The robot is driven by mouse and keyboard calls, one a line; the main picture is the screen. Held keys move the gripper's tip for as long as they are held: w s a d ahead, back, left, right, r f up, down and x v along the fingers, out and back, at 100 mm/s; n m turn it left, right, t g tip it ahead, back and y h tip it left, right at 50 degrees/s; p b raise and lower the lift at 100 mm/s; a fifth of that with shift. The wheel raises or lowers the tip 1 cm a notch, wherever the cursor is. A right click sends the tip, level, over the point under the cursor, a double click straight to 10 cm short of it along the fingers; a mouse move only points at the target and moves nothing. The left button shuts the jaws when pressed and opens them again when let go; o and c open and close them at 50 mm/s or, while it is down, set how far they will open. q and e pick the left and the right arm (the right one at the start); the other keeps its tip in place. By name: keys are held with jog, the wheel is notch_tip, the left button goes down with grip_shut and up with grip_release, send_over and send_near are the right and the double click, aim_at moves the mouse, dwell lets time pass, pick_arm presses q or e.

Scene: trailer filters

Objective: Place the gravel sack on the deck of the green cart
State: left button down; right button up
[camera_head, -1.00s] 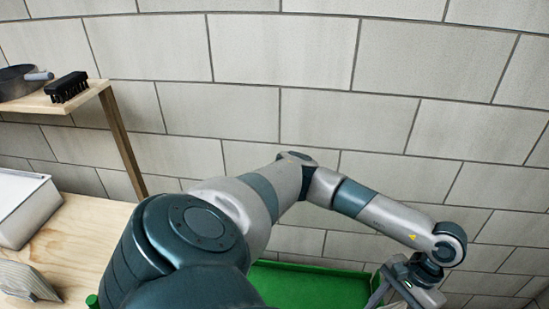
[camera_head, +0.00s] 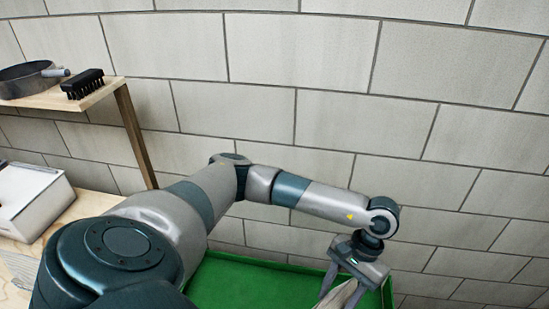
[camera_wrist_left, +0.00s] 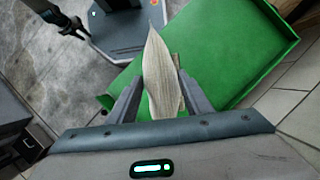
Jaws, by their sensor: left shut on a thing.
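My left gripper (camera_head: 342,284) is shut on the gravel sack (camera_head: 346,294), a pale, beige-grey bag. In the wrist view the sack (camera_wrist_left: 160,78) stands up between the two fingers of the left gripper (camera_wrist_left: 160,100), its pointed end away from the palm. The green cart (camera_head: 235,283) has a flat deck with a raised rim; it also shows in the wrist view (camera_wrist_left: 235,45). The sack is over the deck's right part in the head view. Its lower end is cut off, so contact with the deck cannot be told. A dark gripper-like part, perhaps my right gripper (camera_wrist_left: 74,30), shows at the wrist view's upper left.
A wooden shelf (camera_head: 100,92) holds a dark pan (camera_head: 28,80) and a black brush (camera_head: 82,84). A white box (camera_head: 30,200) stands on a wooden bench at the left. A block wall (camera_head: 330,110) rises behind the cart. The visible deck is bare.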

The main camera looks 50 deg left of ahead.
pick_arm(q)
jog(key=shift+a+r, duration=0.1)
jog(key=shift+a, duration=0.05)
pick_arm(e)
jog(key=shift+a, duration=0.1)
dwell(0.3)
pick_arm(q)
jog(key=shift+s, duration=0.1)
